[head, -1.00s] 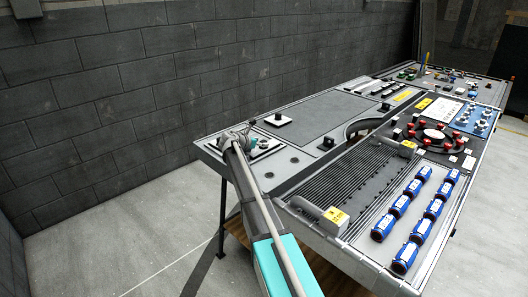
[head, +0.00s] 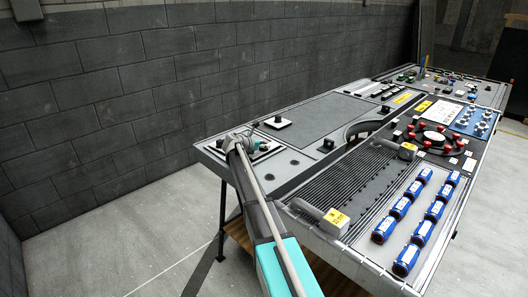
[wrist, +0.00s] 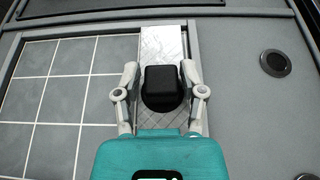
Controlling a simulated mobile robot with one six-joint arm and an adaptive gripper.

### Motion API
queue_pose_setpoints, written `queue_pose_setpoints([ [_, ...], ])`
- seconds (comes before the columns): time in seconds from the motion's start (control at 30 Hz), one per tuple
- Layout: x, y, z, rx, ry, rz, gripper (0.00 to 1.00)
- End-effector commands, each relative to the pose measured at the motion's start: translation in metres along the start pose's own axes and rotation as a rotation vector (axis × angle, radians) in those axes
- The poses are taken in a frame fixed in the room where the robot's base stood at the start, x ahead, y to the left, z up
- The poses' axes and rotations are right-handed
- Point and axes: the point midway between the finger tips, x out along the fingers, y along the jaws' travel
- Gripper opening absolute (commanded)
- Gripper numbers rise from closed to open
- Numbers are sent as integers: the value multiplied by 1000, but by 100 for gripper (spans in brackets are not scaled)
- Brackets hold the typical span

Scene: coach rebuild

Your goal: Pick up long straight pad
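A long pale silver pad (wrist: 163,45) with a black knob (wrist: 163,84) lies on the grey tabletop in the wrist view. My gripper (wrist: 160,74) is over it, with one finger on each side of the knob. The fingers are open; a gap shows on the left, and the right finger is very close to the knob. The near end of the pad is hidden behind my teal gripper body. In the head view my gripper (head: 245,143) is low over the table's left corner, hiding much of what lies under it.
A grey tiled panel (wrist: 60,80) lies left of the pad. A round dark socket (wrist: 275,63) is to the right. In the head view a white square pad with a black knob (head: 278,122) sits just beyond my gripper.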

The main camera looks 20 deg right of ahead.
Motion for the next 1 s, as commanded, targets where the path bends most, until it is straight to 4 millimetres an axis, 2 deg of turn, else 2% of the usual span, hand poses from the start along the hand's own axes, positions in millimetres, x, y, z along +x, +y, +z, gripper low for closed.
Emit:
queue_pose_setpoints([
  [0.03, 0, 0, 0, 0, 0, 0, 34],
  [0.2, 0, 0, 0, 0, 0, 0, 2],
  [0.23, 0, 0, 0, 0, 0, 0, 0],
  [0.67, -1, 0, 2, 0, 0, 0, 0],
  [1.0, -9, 0, 19, 0, 0, 1, 0],
])
